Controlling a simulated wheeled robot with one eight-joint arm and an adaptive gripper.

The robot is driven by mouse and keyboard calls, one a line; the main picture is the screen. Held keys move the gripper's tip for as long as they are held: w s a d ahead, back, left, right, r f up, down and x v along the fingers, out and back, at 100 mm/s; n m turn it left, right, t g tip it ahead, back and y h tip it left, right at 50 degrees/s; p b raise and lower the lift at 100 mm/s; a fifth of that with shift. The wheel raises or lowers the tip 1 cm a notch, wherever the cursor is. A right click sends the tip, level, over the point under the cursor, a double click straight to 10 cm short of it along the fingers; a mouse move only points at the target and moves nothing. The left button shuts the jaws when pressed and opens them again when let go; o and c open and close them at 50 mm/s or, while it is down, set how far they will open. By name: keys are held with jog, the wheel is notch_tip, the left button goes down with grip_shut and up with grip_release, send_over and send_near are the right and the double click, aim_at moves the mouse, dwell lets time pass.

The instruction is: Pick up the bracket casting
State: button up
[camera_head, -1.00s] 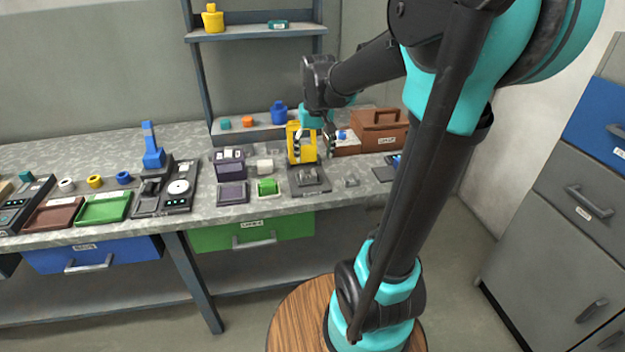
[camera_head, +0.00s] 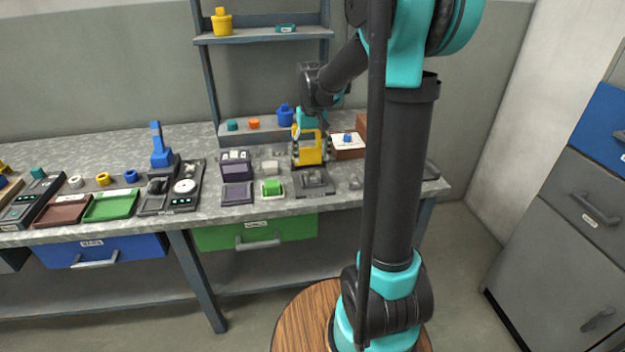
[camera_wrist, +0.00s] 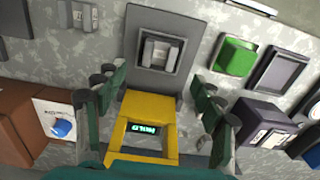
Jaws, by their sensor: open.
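A grey metal part (camera_wrist: 160,52), which looks like the bracket casting, sits on the dark plate of a yellow machine (camera_wrist: 150,125) with a lit display. In the head view the part (camera_head: 313,178) lies in front of the yellow machine (camera_head: 308,151). A smaller loose grey piece (camera_head: 355,183) lies to its right; it also shows in the wrist view (camera_wrist: 80,14). I cannot tell for certain which is the casting. My gripper (camera_head: 312,147) is open and empty; its fingers (camera_wrist: 156,90) are apart above the machine, on either side of its yellow body.
A green block (camera_head: 271,187) and a dark purple device (camera_head: 236,166) stand left of the machine. A white-topped box with a blue knob (camera_head: 347,146) is to its right. A shelf upright (camera_head: 207,90) rises behind. A closed green drawer (camera_head: 255,233) is below.

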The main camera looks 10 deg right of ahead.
aim_at(313, 179)
jog(key=shift+s+f, duration=0.1)
jog(key=shift+f, duration=3.25)
jog(key=c, duration=1.4)
